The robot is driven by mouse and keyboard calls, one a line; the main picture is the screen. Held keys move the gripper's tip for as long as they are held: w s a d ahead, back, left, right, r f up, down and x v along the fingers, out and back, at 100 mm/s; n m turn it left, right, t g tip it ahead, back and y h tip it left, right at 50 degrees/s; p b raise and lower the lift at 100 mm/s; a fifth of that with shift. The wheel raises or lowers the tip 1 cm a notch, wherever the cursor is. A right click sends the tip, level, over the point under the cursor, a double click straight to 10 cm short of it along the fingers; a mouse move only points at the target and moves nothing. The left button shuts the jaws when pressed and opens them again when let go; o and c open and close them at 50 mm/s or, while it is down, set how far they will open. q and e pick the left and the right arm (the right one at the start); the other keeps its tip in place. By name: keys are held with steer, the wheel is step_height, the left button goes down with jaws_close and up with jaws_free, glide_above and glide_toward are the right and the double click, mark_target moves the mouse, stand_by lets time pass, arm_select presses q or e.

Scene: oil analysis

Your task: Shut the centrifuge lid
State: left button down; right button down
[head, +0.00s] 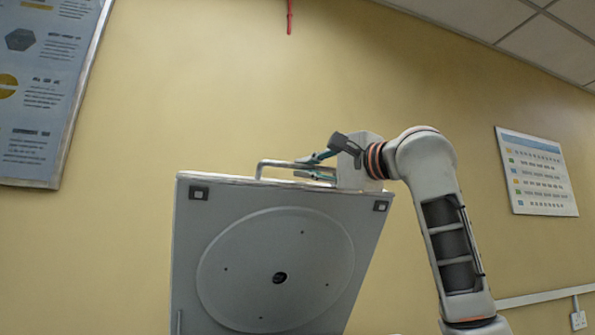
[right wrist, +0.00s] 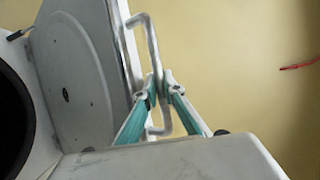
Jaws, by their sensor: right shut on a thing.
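The centrifuge lid (head: 200,250) stands raised and open in the head view, its inner face with a round disc towards me. A metal bar handle (head: 275,163) runs along its top edge. My right gripper (head: 312,165) is at the right part of this handle. In the right wrist view the lid (right wrist: 80,70) is at the left, and the fingers of my right gripper (right wrist: 160,90) are closed around the handle (right wrist: 132,22). The dark round opening of the centrifuge (right wrist: 12,120) shows at the left edge. My left gripper is in neither view.
The yellow wall behind carries a poster (head: 45,85) at the left and a smaller chart (head: 537,172) at the right. A thin red rod (head: 289,15) shows at the top. The space around the raised lid looks clear.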

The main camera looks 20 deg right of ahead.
steer(key=s+f+t+p, duration=0.1)
steer(key=s+f+p, duration=0.4)
steer(key=s+f, duration=0.7)
steer(key=shift+s+f+n, duration=0.25)
steer(key=shift+s+n, duration=0.05)
steer(key=shift+a, duration=0.1)
steer(key=c, duration=2.4)
jaws_free()
steer(key=shift+r, duration=0.1)
